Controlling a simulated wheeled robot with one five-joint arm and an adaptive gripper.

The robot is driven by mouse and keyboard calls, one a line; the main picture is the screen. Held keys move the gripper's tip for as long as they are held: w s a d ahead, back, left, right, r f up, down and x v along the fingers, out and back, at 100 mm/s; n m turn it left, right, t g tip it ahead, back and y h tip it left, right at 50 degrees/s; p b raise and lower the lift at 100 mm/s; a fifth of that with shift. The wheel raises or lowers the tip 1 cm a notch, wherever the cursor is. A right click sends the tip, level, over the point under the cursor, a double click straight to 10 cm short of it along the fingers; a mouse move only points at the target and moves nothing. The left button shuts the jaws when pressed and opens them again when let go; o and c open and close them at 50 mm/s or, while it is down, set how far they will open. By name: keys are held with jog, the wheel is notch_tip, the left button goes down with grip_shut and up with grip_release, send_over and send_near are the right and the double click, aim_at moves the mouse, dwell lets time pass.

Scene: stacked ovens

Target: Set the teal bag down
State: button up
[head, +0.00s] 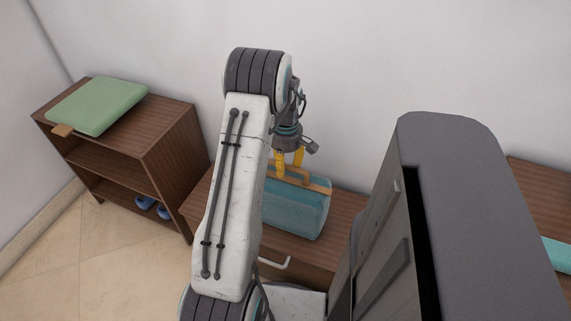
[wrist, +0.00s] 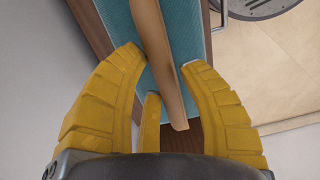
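The teal bag (head: 297,215) is upright on a low brown wooden cabinet (head: 343,208); whether its full weight rests there is hidden by my arm. Its tan handle (head: 300,176) points up. My gripper (head: 290,168) is right above the bag, its yellow fingers down at the handle. In the wrist view, my gripper's (wrist: 165,62) fingers stand on both sides of the handle (wrist: 160,50), very close to it. I cannot tell whether they press on it. The bag's teal top (wrist: 187,25) shows behind the handle.
A brown shelf (head: 170,140) stands at the left, with a green bag (head: 97,105) on top and blue shoes (head: 153,207) low inside. More brown furniture (head: 540,195) and a teal item (head: 557,255) show at the right edge. A white wall (head: 360,70) is behind.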

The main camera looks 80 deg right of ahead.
jog(key=shift+o, duration=0.9)
notch_tip(320, 180, up, 12)
jog(key=p, duration=0.1)
jog(key=shift+d+p, duration=0.3)
jog(key=shift+p, duration=0.05)
jog(key=shift+r, duration=0.1)
